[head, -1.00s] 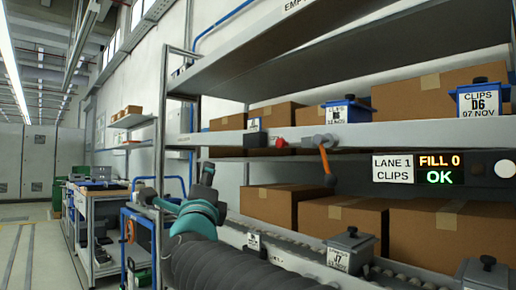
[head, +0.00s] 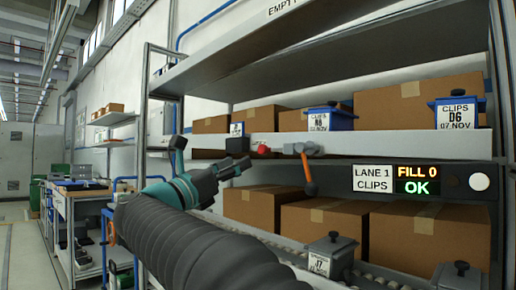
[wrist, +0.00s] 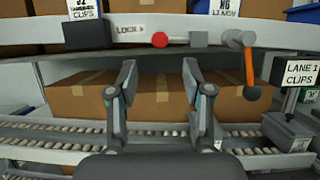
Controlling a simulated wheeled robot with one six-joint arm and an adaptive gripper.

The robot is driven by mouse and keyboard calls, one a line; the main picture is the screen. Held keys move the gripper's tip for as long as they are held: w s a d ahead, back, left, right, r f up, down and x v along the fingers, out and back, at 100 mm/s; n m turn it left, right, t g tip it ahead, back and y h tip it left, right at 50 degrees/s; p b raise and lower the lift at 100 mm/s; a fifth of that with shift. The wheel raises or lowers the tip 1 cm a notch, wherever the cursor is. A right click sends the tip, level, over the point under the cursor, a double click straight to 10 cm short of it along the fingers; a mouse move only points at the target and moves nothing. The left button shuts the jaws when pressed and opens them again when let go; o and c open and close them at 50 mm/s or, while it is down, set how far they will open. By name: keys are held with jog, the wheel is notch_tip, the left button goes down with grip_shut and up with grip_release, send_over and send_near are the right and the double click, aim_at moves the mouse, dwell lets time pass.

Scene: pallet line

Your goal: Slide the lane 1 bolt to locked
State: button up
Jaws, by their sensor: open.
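The lane 1 bolt appears to be the red knob (head: 263,149) on the shelf's front rail, which also shows in the wrist view (wrist: 160,40). In the wrist view a small label reading roughly "LOCK" is left of the knob, between it and a dark block (wrist: 87,36). A grey block (wrist: 198,39) sits to its right, apart from the knob. My gripper (wrist: 158,70) is open and empty, its fingers apart below the knob and not touching it. In the head view my gripper (head: 212,155) is in front of the rail, left of the knob.
An orange lever (wrist: 249,65) with a dark ball end hangs right of the bolt. The "LANE 1 CLIPS" sign (head: 373,178) and lit "FILL 0 OK" display (head: 416,179) are further right. Cardboard boxes (head: 325,225) and a roller lane (wrist: 50,135) lie below.

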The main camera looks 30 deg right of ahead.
aim_at(261, 149)
jog(key=p+x, duration=0.2)
jog(key=x, duration=0.7)
jog(key=shift+r, duration=0.15)
jog(key=shift+d, duration=0.1)
grip_shut()
